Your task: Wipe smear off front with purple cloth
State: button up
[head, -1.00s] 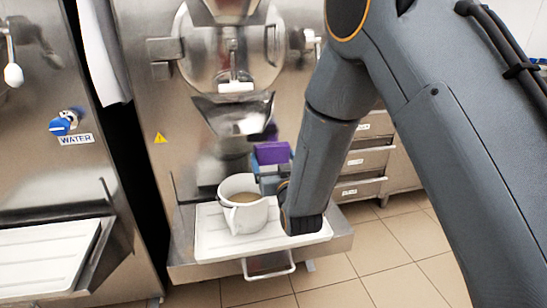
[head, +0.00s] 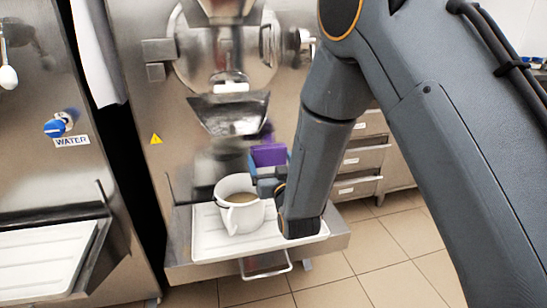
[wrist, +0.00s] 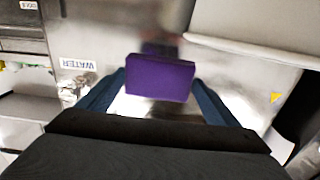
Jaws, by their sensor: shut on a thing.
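A folded purple cloth (head: 269,155) is in my gripper (head: 268,172), close to the steel front of the batch freezer (head: 180,130) below its spout. In the wrist view the cloth (wrist: 160,78) sits between the two blue fingers, which are shut on it. A blurred dark reflection shows on the steel just past the cloth; I cannot tell whether the cloth touches the front. I cannot make out a separate smear; the cloth and my arm may hide it.
A white jug (head: 240,205) with tan liquid stands on a white tray (head: 210,245) on the freezer's shelf, just left of my gripper. The spout (head: 232,113) hangs above. Another machine with a blue water tap (head: 56,127) is at left, drawers (head: 362,158) at right.

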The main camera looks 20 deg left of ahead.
jog(key=shift+b+x, duration=0.8)
jog(key=shift+x, duration=2.2)
jog(key=shift+b+x, duration=0.35)
jog(key=shift+x, duration=0.65)
jog(key=shift+d, duration=0.1)
jog(key=shift+w+d, duration=0.5)
jog(key=shift+d, duration=0.35)
jog(key=shift+w+d, duration=0.45)
jog(key=shift+d, duration=0.4)
jog(key=shift+w+a, duration=0.1)
jog(key=shift+w, duration=0.05)
jog(key=shift+s+a+r, duration=0.1)
jog(key=shift+s+a, duration=0.25)
jog(key=shift+a, duration=0.3)
jog(key=shift+s+a+r, duration=0.1)
jog(key=shift+s+a, duration=0.2)
jog(key=shift+a, duration=0.35)
jog(key=shift+s+a, duration=0.35)
jog(key=shift+a, duration=0.25)
jog(key=shift+c, duration=0.4)
jog(key=shift+s, duration=0.1)
